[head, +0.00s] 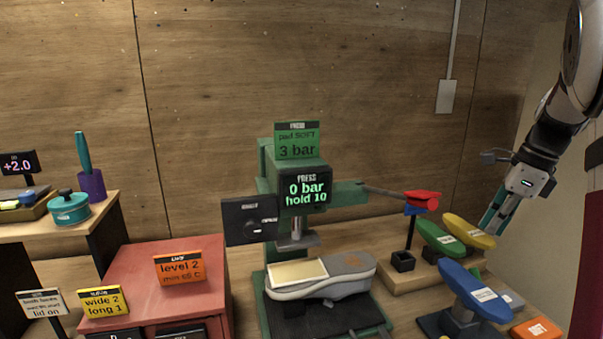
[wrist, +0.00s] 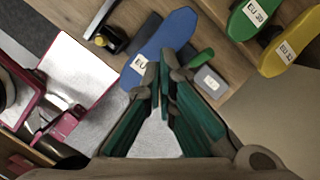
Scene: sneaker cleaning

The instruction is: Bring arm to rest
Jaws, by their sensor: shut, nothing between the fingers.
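My gripper (head: 494,226) hangs at the right of the head view, at the end of my arm, pointing down and left. Its teal fingers are shut and empty; they also show in the wrist view (wrist: 160,72). In the head view it is close to the yellow shoe form (head: 468,231), at the right side of the bench. In the wrist view the fingertips overlap the lower end of the blue shoe form (wrist: 172,35); I cannot tell how far above it they are.
A green press (head: 268,205) holds a grey sneaker (head: 345,275) on its base. A red lever (head: 422,200) sticks out right of it. A green shoe form (head: 440,236) stands beside the yellow one. A red cabinet (head: 140,262) and a teal pot (head: 69,208) are at left.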

